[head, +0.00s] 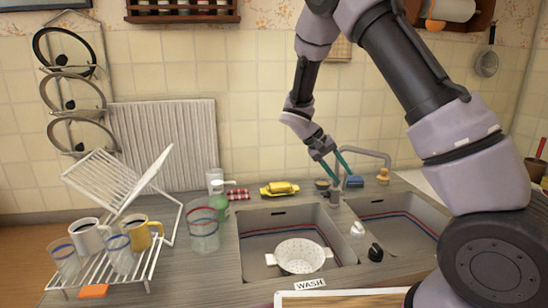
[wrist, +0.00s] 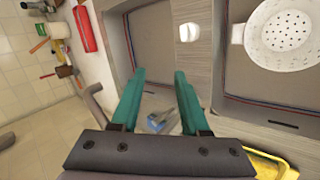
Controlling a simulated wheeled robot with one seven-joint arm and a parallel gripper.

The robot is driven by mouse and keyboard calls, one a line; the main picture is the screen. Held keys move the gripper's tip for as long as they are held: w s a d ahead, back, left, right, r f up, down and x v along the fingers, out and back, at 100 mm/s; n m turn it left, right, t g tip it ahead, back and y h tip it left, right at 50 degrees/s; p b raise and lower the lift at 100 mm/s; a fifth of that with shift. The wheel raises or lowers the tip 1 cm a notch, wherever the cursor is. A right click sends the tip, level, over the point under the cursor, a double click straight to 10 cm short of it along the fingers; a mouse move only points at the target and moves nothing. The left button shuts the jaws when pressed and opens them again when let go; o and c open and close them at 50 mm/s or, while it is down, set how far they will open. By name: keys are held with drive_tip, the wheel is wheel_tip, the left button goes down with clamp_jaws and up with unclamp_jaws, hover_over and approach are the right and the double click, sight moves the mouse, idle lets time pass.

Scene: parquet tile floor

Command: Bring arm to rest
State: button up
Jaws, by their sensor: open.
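My gripper (head: 343,172) is at the end of my arm, which reaches out from the right over the counter behind the sinks. Its teal fingers point down near the tap (head: 372,153). In the wrist view my gripper (wrist: 160,78) shows two teal fingers standing apart with nothing held between them. A small blue item (head: 355,181) is on the counter close to the fingertips. It also shows in the wrist view (wrist: 157,121), seen between the fingers. I cannot tell whether a finger touches it.
The double sink has a white colander (head: 300,256) in its left basin. A drying rack (head: 100,272) with mugs and glasses stands at the left. A soap bottle (head: 221,203), a yellow sponge (head: 279,189) and a wooden-edged board (head: 340,299) are also around the sink.

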drive_tip(key=s+d+r+m+t+y, duration=0.1)
drive_tip(key=s+d+r+t+y, duration=0.1)
drive_tip(key=s+r, duration=0.9)
drive_tip(key=s+d+r+m+t+y, duration=0.2)
drive_tip(key=s+r+t+y, duration=0.3)
drive_tip(key=s+r, duration=0.7)
wheel_tip(320, 180, up, 2)
drive_tip(key=y, duration=0.2)
drive_tip(key=shift+s+r+t+y, duration=0.15)
drive_tip(key=shift+r+t+y, duration=0.05)
drive_tip(key=shift+t+y, duration=0.1)
